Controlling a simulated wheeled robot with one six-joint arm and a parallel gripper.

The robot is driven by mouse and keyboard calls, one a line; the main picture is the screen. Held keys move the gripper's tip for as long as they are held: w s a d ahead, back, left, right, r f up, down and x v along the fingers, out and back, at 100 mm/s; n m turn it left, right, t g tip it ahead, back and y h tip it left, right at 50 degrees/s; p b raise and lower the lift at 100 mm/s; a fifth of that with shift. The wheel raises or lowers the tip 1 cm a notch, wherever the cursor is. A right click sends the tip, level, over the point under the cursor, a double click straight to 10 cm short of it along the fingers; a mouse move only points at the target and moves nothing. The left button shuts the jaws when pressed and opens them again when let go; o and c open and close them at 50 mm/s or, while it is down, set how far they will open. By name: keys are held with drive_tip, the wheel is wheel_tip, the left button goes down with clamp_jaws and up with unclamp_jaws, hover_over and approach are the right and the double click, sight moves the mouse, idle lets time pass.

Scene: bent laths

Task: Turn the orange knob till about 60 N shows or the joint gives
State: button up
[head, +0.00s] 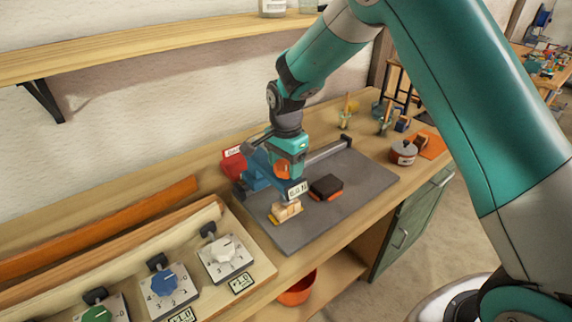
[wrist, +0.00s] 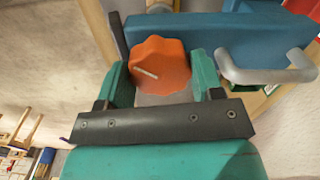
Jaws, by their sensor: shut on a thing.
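The orange knob (head: 281,170) sits on a blue device (head: 259,171) on the grey mat. In the wrist view the lobed knob (wrist: 160,65) has a pale line pointing aslant. I cannot make out the joint under load.
A wooden block (head: 287,210) and a dark block with orange (head: 326,187) lie on the grey mat (head: 300,235). A panel with several dials (head: 224,257) is at the front left. A round pot (head: 403,152) stands at right. A shelf (head: 150,47) runs above.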

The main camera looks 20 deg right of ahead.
sight(286, 164)
drive_tip(key=shift+m, duration=0.8)
drive_tip(key=o, duration=0.9)
drive_tip(key=shift+r, duration=0.15)
wheel_tip(286, 164, up, 17)
drive_tip(key=b, duration=0.3)
drive_tip(key=shift+r, duration=0.1)
